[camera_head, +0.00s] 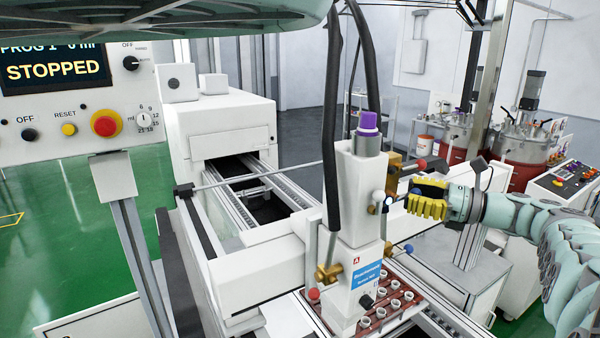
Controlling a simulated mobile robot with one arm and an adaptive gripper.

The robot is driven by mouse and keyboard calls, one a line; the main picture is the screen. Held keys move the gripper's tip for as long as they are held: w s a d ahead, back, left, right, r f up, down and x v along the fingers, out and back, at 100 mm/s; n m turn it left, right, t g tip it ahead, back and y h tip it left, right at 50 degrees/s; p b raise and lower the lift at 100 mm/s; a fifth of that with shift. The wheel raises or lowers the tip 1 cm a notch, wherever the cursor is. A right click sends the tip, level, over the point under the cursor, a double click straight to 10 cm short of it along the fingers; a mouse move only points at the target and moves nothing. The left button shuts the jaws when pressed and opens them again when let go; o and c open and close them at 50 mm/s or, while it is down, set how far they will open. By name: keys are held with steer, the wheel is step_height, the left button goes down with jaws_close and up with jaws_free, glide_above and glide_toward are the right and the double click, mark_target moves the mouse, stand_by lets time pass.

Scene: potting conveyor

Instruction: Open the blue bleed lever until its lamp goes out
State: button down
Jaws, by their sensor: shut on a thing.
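The white dispensing head (357,200) with a purple cap stands over the conveyor. A small round lamp (388,200) on its right side looks bright and lit. My gripper (418,199), with yellow fingers, is shut beside this lamp, to the right of the head. A bit of blue shows at the fingertips, which looks like the blue bleed lever (415,190); most of it is hidden by the fingers. A separate blue ball knob (408,249) sticks out lower on the same side.
A brass fitting (395,168) with a red-ended handle (424,165) sits just above my gripper. A brass valve with a red ball (314,294) is at lower left. A tray of small cups (372,322) lies below the head. The panel (60,80) reads STOPPED.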

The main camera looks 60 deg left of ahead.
steer(key=r+n+h+p, duration=0.1)
steer(key=p, duration=0.2)
steer(key=shift+r+n+t+p, duration=0.3)
steer(key=shift+r+n, duration=0.05)
steer(key=shift+n, duration=0.05)
steer(key=shift+s+n+t+h+p, duration=0.2)
steer(key=shift+n+t+h+p, duration=0.35)
steer(key=shift+n+p, duration=0.4)
steer(key=c, duration=0.6)
jaws_free()
steer(key=shift+o, duration=0.2)
steer(key=shift+w, duration=0.1)
steer(key=v, duration=0.7)
steer(key=shift+d, duration=0.2)
